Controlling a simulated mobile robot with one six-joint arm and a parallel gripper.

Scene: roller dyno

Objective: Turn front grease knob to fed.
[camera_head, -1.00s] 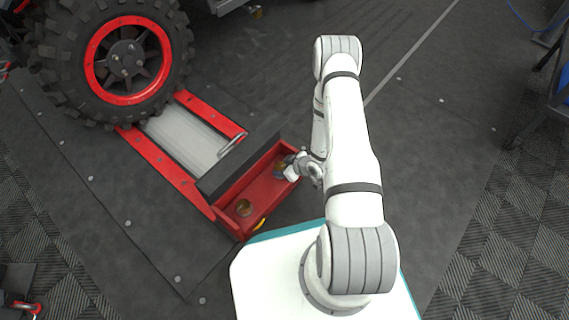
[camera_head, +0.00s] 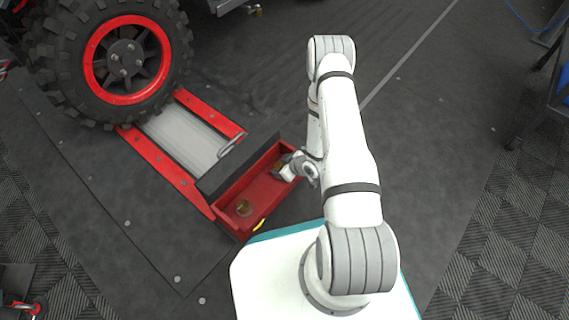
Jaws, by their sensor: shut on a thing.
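A red open box (camera_head: 232,192) at the end of the roller unit holds two brass-coloured round knobs. The near knob (camera_head: 243,208) stands free at the lower left end of the box. My gripper (camera_head: 281,171) reaches into the upper right end of the box and is shut on the other knob (camera_head: 277,166), which is mostly hidden by the fingers. I cannot make out the knob's pointer or any fed marking at this size.
A black lid or flap (camera_head: 238,163) stands along the box's far side. Behind it are the rollers (camera_head: 182,138) in a red frame (camera_head: 160,165), with a large tyre (camera_head: 117,55) resting behind. A yellow piece (camera_head: 259,224) is on the box's near side.

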